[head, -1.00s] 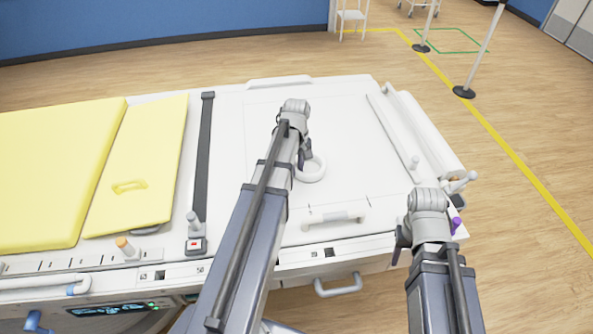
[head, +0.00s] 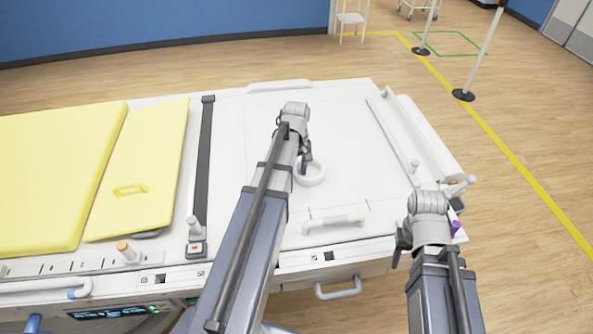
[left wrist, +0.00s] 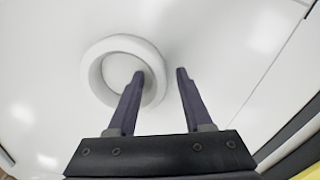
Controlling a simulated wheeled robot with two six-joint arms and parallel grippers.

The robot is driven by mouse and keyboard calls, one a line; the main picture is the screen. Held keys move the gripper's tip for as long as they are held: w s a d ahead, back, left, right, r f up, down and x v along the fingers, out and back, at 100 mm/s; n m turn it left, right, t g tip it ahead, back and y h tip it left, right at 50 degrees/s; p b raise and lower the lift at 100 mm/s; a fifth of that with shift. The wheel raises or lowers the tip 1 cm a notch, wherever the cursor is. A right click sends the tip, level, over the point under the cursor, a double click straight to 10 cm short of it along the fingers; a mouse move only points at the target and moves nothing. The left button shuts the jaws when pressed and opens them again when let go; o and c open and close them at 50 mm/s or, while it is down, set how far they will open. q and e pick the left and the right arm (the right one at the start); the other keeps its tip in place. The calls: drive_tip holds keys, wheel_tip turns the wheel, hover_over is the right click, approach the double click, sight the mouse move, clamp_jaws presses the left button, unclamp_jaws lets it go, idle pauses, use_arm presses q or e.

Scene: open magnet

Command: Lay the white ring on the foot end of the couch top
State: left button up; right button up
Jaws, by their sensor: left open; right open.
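The white ring (head: 313,182) lies flat on the white foot end of the couch top (head: 350,140), right of the dark strap. My left gripper (head: 306,160) is over it, its arm hiding part of the couch. In the left wrist view, the ring (left wrist: 92,75) shows whole except where a finger crosses it. The left gripper (left wrist: 161,73) is open; one fingertip appears over the ring's hole and the other outside, with the ring's wall between them. Whether they touch it I cannot tell. My right gripper (head: 400,246) is open and empty by the couch's near right corner.
Yellow pads (head: 50,170) cover the left part of the couch. A dark strap (head: 203,150) crosses it. A white handle (head: 335,221) stands near the front edge and a rail (head: 395,140) runs along the right. The surface behind the ring is clear.

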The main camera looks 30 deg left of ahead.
use_arm(q)
wheel_tip(320, 180, up, 12)
drive_tip(key=p, duration=1.1)
drive_tip(key=shift+f, duration=0.25)
drive_tip(key=s+d+m, duration=0.4)
drive_tip(key=d+m, duration=0.1)
drive_tip(key=d, duration=0.3)
drive_tip(key=s+d+m, duration=0.5)
drive_tip(key=d, duration=0.4)
drive_tip(key=s+d+m+y, duration=0.1)
drive_tip(key=s+d+m, duration=0.3)
drive_tip(key=d, duration=0.5)
drive_tip(key=shift+s+d+m, duration=0.25)
drive_tip(key=shift+s+m, duration=0.15)
drive_tip(key=shift+s, duration=0.35)
